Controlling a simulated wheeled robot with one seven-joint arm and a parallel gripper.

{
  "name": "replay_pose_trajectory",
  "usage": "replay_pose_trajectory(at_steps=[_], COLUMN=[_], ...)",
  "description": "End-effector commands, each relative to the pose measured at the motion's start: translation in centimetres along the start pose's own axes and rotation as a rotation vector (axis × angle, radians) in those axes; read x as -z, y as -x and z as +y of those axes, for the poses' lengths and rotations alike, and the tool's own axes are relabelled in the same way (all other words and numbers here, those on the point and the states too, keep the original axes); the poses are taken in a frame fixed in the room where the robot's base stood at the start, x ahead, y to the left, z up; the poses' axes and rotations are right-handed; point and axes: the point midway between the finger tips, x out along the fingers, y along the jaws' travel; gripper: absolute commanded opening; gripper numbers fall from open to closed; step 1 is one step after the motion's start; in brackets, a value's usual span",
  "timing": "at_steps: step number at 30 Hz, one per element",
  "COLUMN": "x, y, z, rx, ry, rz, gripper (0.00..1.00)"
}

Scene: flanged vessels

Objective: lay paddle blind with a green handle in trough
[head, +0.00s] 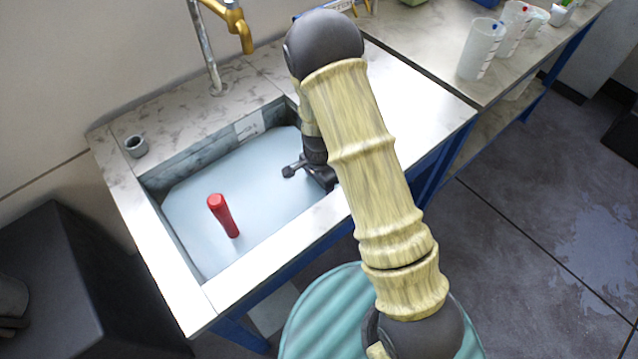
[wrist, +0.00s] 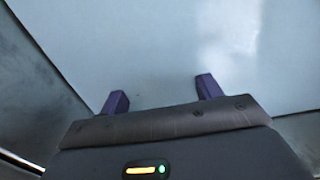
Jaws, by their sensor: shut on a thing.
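The trough (head: 195,325) is a marbled basin with a pale, opaque blue-grey filling. My gripper (head: 298,170) is low inside its right end, partly behind my arm. In the wrist view, the two purple fingers of my gripper (wrist: 160,96) stand apart at the pale surface. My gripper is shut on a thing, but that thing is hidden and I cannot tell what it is. No green-handled paddle blind can be made out in the trough. A red handle-like cylinder (head: 223,215) stands tilted in the filling, left of my gripper and apart from it.
A brass tap (head: 240,28) rises behind the trough. A small grey cup (head: 136,146) sits on the back-left rim. Several clear beakers (head: 482,48) stand on the counter at right. A teal ribbed drum (head: 325,315) is in front, and a dark box (head: 75,285) stands at left.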

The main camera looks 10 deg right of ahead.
Motion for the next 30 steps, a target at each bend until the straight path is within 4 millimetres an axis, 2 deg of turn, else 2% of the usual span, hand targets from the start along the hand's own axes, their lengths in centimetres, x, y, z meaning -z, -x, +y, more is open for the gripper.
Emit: replay_pose_trajectory(at_steps=[5,6,9,20,23,30], x=[0.0,0.0,0.0,0.0,0.0,0.0], y=[0.1,0.1,0.1,0.5,1.6,6.0], z=[-0.1,-0.1,-0.1,-0.1,-0.1,-0.1], rx=[0.002,0.002,0.002,0.001,0.002,0.004], ry=[0.0,0.0,0.0,0.001,0.001,0.002], rz=[0.001,0.001,0.001,0.001,0.001,0.002], gripper=[0.2,0.67,0.87,0.89,0.89,0.89])
